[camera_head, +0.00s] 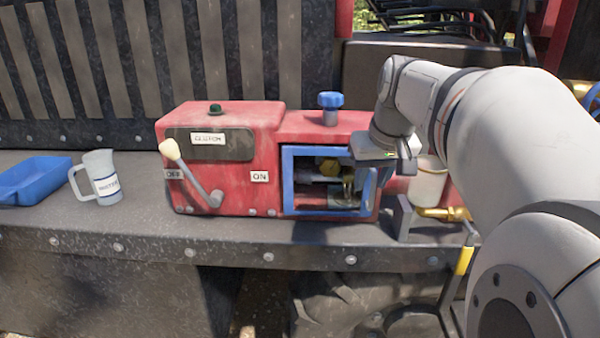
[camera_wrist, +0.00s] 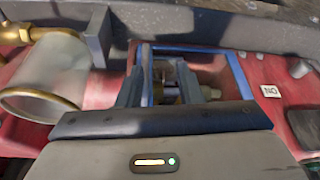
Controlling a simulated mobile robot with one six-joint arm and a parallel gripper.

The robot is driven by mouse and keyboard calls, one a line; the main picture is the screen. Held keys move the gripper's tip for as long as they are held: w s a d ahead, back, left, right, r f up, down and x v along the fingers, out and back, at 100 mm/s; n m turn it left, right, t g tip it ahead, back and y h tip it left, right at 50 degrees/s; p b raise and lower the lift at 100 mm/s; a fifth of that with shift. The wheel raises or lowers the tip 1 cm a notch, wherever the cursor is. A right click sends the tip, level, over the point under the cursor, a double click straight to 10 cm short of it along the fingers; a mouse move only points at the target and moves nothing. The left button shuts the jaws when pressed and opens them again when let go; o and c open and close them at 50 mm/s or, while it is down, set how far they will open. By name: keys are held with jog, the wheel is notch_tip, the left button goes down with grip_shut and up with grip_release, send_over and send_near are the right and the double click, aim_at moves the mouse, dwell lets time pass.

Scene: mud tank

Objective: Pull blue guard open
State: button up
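The blue guard (camera_head: 288,182) is a rectangular frame on the front of the red box (camera_head: 237,190). Through it I see a dark recess with a yellow knob and brass parts. In the wrist view the guard (camera_wrist: 238,75) appears upside down, beyond my fingers. My gripper (camera_wrist: 161,85) is open, with its two fingers apart. One blue upright bar of the guard shows between the fingers, closer to the left one. I cannot tell whether either finger touches it. In the head view my gripper (camera_head: 385,160) is at the guard's right side and hides part of that edge.
A clear cup (camera_head: 428,182) and brass pipe (camera_head: 440,213) sit close to the right of my gripper. A blue knob (camera_head: 330,103) stands on the box top. A lever (camera_head: 190,172), a jug (camera_head: 103,178) and a blue tray (camera_head: 35,180) are to the left.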

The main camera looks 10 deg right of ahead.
aim_at(375, 181)
jog(key=shift+w+d+r, duration=0.3)
jog(key=shift+w+d, duration=0.1)
jog(key=shift+d, duration=0.2)
jog(key=shift+w+d+r, duration=0.3)
jog(key=shift+w+d, duration=0.05)
jog(key=shift+d, duration=0.2)
jog(key=x, duration=0.7)
jog(key=shift+w+d+f, duration=0.1)
jog(key=shift+w+f, duration=0.05)
jog(key=shift+c, duration=0.2)
grip_shut()
